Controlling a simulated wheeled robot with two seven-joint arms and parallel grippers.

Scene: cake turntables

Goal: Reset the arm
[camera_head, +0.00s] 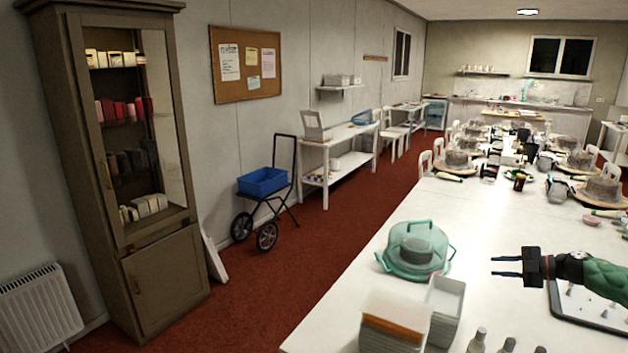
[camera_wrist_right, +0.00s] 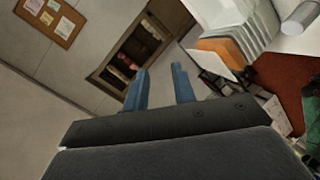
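My right gripper (camera_head: 506,266) comes in from the right edge in the head view, above the white table (camera_head: 390,265). Its two fingers point left, stand apart, and hold nothing. The same two blue-grey fingers show with a gap between them in the right wrist view (camera_wrist_right: 160,88). My green right arm runs off the right edge of the head view. My left gripper is not in view.
A teal covered cake carrier (camera_head: 410,262) stands left of my right gripper. White bins (camera_head: 445,310) stand at the table's near edge, and a dark-rimmed tray (camera_head: 580,322) lies below my arm. Cake turntables (camera_head: 600,190) crowd the far table. Red floor lies left.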

